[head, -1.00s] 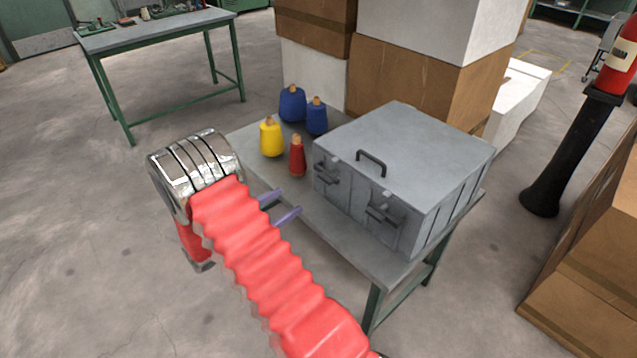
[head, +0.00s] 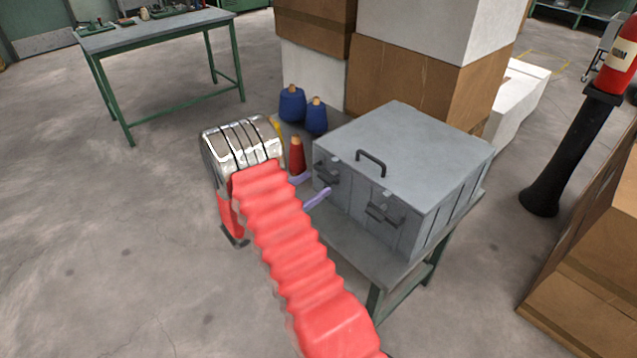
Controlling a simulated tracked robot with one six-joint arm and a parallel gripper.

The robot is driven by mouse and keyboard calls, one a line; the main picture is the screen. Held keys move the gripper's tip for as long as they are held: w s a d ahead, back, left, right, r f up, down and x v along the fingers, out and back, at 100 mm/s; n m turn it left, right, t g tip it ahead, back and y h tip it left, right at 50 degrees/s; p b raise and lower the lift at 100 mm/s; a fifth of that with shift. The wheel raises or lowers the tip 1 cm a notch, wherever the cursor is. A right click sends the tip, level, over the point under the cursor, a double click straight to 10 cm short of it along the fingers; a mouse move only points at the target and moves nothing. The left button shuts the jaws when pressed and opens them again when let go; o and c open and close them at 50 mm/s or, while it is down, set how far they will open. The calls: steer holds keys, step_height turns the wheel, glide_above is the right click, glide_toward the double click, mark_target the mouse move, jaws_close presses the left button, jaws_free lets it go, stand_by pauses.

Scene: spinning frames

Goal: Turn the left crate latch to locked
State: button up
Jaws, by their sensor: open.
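A grey metal crate (head: 372,217) stands on a table, with a handle (head: 371,159) on its lid. Two dark latches sit on its front face: the left crate latch (head: 327,174) and the right latch (head: 384,214). My gripper (head: 309,189) is open, with its two purple fingers pointing at the left latch, just short of it or close beside it. I cannot tell whether a finger touches the latch. The latch's exact turn angle is too small to read. My red arm and metal wrist hide the table's left part.
The table (head: 352,251) also holds a red cone (head: 297,155), two blue spools (head: 292,103) and a yellow spool (head: 277,127), mostly hidden behind my wrist. Stacked cardboard boxes (head: 405,92) stand behind. A black post (head: 562,150) stands at right. Floor at left is clear.

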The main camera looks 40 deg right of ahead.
mark_target(326, 174)
steer(key=shift+d, duration=1.45)
steer(key=c, duration=1.5)
